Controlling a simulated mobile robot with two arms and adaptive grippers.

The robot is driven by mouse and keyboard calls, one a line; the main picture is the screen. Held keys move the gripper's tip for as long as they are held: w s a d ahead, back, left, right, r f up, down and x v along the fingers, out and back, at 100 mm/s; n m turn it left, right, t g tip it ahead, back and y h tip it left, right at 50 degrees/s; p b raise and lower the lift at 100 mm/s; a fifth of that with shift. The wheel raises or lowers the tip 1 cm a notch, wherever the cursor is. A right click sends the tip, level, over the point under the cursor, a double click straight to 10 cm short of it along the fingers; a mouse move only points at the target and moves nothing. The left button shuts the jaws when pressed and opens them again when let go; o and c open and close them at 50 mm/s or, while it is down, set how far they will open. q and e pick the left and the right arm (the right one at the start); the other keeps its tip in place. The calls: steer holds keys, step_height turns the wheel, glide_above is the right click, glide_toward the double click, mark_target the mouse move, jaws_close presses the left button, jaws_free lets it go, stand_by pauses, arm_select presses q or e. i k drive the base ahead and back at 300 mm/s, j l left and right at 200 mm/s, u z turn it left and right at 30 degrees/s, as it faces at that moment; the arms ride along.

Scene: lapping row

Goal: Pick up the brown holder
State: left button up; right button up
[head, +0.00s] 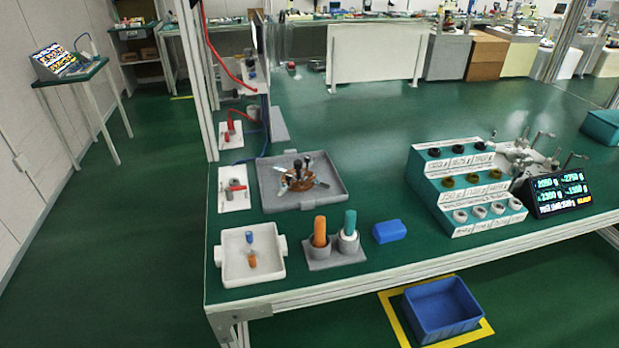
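A round brown piece (294,183) with dark upright knobs and light metal arms lies in the grey square tray (334,199) on the green bench. It is the brown thing that best fits the name brown holder; its details are small in the head view. Several dark yellow-brown rings (472,179) also sit on the middle step of the white and teal stepped rack (453,216). Neither of my grippers shows in the head view.
In front of the tray stand a white tray (233,274) with small blue and orange pieces, an orange cylinder (320,231) and a teal cylinder (350,222) in grey cups, and a blue block (389,231). A display (558,191) stands right of the rack. A blue bin (441,309) is on the floor.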

mark_target(303, 179)
steer(key=i+j, duration=0.15)
steer(key=j, duration=0.25)
steer(key=i+j+z, duration=0.1)
steer(key=j, duration=0.35)
steer(key=i+j, duration=0.15)
steer(key=j, duration=0.25)
steer(key=i+j+z, duration=0.1)
steer(key=j, duration=0.35)
steer(key=i+j, duration=0.15)
steer(key=j, duration=0.3)
steer(key=z, duration=0.05)
